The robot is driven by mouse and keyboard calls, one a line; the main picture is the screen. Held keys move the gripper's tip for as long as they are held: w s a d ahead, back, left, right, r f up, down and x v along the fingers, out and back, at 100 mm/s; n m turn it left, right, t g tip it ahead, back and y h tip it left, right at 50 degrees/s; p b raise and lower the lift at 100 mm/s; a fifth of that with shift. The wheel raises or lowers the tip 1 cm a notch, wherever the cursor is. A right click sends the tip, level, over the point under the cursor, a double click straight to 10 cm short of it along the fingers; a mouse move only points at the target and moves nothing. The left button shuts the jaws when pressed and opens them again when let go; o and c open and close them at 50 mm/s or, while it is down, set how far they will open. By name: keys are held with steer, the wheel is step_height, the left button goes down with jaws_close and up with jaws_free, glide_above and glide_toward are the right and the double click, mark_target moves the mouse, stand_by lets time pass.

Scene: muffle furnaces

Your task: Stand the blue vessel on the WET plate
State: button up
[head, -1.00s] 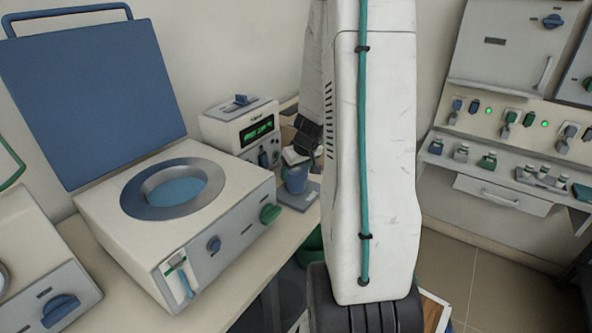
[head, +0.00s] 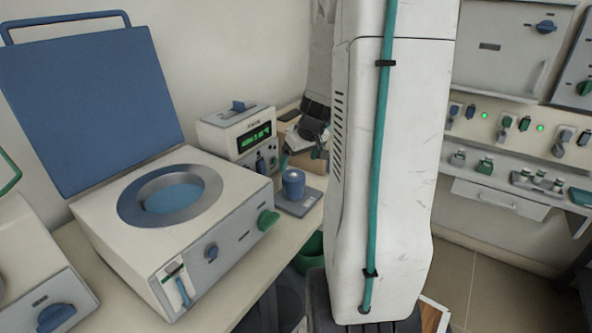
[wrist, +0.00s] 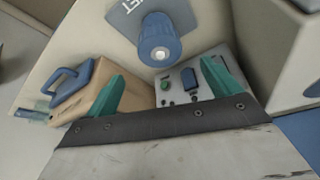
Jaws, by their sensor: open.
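The blue vessel (head: 293,184) stands upright on the grey plate (head: 301,208) on the bench, right of the round-welled unit. In the wrist view the vessel (wrist: 158,42) shows from above at top centre. The plate (wrist: 183,12) bears white letters there, of which "ET" is legible; the vessel sits on it. My gripper (wrist: 163,85) is open and empty, its two teal fingers spread apart. It is clear of the vessel, which lies beyond the fingertips in the wrist view. In the head view my arm partly hides the gripper behind the vessel.
The unit with a round well (head: 200,215) and raised blue lid is to the left. A tan box with a blue handle (wrist: 72,82) is left of the fingers. Furnace panels (head: 520,125) are at right.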

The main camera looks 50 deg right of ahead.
steer(key=s+a+r+n+y, duration=0.1)
steer(key=a+r, duration=0.3)
steer(key=a, duration=0.3)
steer(key=s+a+r+n+g, duration=0.1)
steer(key=a+r, duration=0.2)
steer(key=a, duration=0.5)
steer(key=s+a+r+y, duration=0.1)
steer(key=a+r, duration=0.3)
steer(key=a, duration=0.3)
steer(key=s+a+r+n+g, duration=0.1)
steer(key=s+a+g, duration=0.1)
steer(key=s+a, duration=0.9)
steer(key=shift+s+a+r+n+h, duration=0.3)
steer(key=shift+s, duration=0.95)
